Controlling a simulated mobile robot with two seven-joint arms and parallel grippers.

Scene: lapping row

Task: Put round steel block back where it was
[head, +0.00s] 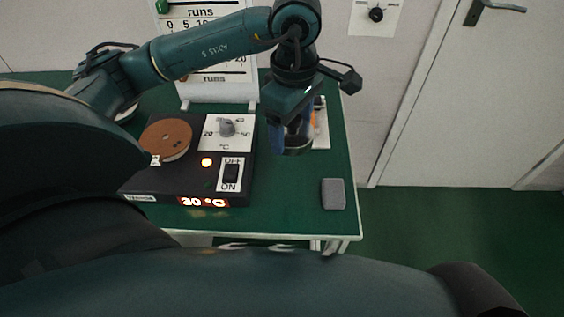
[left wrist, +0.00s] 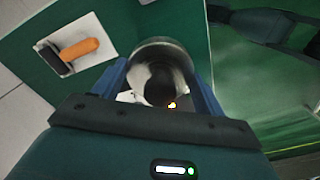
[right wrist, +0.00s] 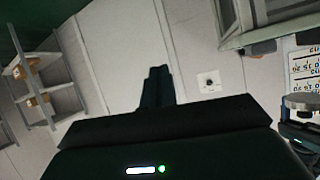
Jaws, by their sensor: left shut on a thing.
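The round steel block (head: 298,150) is a short shiny cylinder in my left gripper (head: 293,135), above the right part of the green table. In the left wrist view the block (left wrist: 163,48) sits between the two blue fingers (left wrist: 165,85), which grip it from both sides. Its underside and the gap to the table are hard to judge. My right gripper shows only in the right wrist view (right wrist: 157,86), its dark fingers together and empty, away from the table.
A black heater (head: 190,185) with a brown disc (head: 166,139), dial and lit display stands left of the block. A grey pad (head: 334,194) lies near the table's right front corner. An orange-handled hammer (left wrist: 80,49) lies on a white plate. The runs board (head: 218,92) stands behind.

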